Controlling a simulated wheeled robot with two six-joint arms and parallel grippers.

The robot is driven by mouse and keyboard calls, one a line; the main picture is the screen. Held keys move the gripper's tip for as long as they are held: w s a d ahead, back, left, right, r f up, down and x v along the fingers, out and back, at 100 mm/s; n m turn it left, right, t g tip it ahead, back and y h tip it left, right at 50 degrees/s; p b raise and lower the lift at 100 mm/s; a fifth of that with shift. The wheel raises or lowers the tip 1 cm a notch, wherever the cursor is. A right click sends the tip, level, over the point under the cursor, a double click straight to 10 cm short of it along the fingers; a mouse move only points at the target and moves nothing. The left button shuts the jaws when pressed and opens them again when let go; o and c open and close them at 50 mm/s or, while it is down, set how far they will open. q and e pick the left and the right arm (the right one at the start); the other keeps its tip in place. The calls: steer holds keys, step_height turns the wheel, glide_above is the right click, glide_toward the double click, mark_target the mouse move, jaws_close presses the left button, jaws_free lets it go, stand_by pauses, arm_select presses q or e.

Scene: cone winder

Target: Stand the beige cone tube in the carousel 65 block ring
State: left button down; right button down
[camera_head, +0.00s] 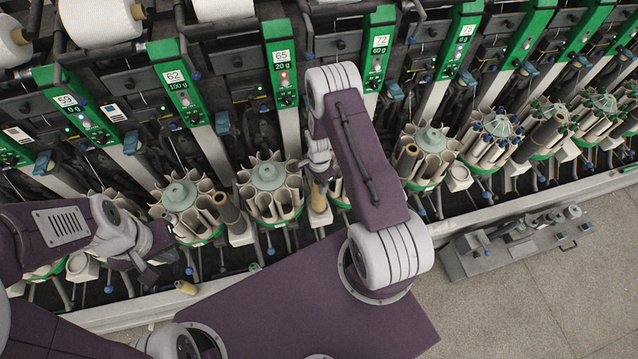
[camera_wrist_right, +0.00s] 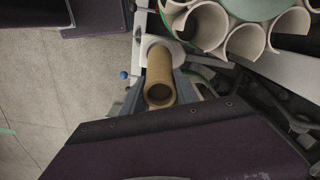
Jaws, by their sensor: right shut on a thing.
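The beige cone tube (camera_head: 319,196) is held by my right gripper (camera_head: 318,178), roughly upright over the pale block (camera_head: 320,217) just right of the carousel under panel 65 (camera_head: 268,178). In the right wrist view the tube (camera_wrist_right: 160,88) sits between the two fingers (camera_wrist_right: 158,98), its open end towards the camera. Its far end meets or overlaps the whitish block (camera_wrist_right: 152,46). I cannot tell whether it is seated in the ring, which the tube hides. My left gripper (camera_head: 150,265) is near the carousel under panel 62, with no tube visible in it; its finger opening is unclear.
A brown tube (camera_head: 228,208) stands by the carousel under panel 62 (camera_head: 181,197). A small tan piece (camera_head: 186,287) lies on the front ledge. More carousels with tubes line the machine. A grey metal unit (camera_head: 515,240) lies on the floor at right; floor beyond it is clear.

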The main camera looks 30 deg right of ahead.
steer(key=shift+f+b, duration=1.05)
steer(key=shift+f, duration=0.25)
steer(key=c, duration=0.8)
jaws_free()
steer(key=shift+c, duration=0.2)
steer(key=shift+r, duration=0.15)
step_height(320, 180, up, 9)
steer(key=shift+f+b, duration=0.1)
steer(key=shift+b, duration=0.85)
